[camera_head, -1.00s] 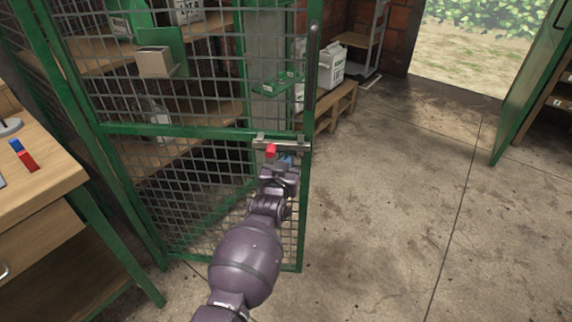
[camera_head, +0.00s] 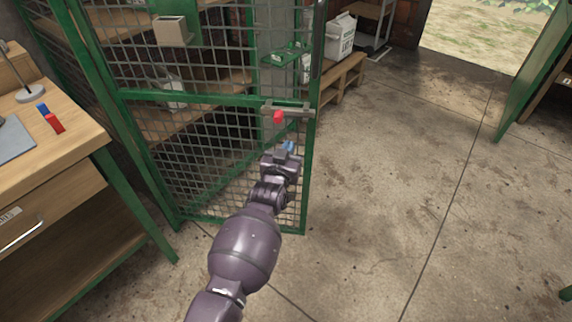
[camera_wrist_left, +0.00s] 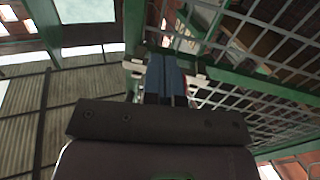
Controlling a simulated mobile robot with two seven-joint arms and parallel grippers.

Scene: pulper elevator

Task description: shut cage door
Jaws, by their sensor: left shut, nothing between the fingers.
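The cage door (camera_head: 190,97) is a green frame with wire mesh at the left centre of the head view. Its free edge stands out in front of a green post (camera_head: 250,60) behind it, so it looks ajar. A grey latch bar with a red knob (camera_head: 278,117) sits at its right edge. My left gripper (camera_head: 289,147) is shut and empty, just below the latch in the picture. I cannot tell whether it touches the door. Its blue fingers (camera_wrist_left: 165,75) show together in the left wrist view, with mesh beside them. My right gripper is out of view.
A wooden workbench (camera_head: 70,140) stands at the left, close to the door's hinge side. Shelves with boxes stand behind the mesh. A pallet (camera_head: 345,78) with a white container (camera_head: 340,38) is beyond the door. The concrete floor to the right is clear.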

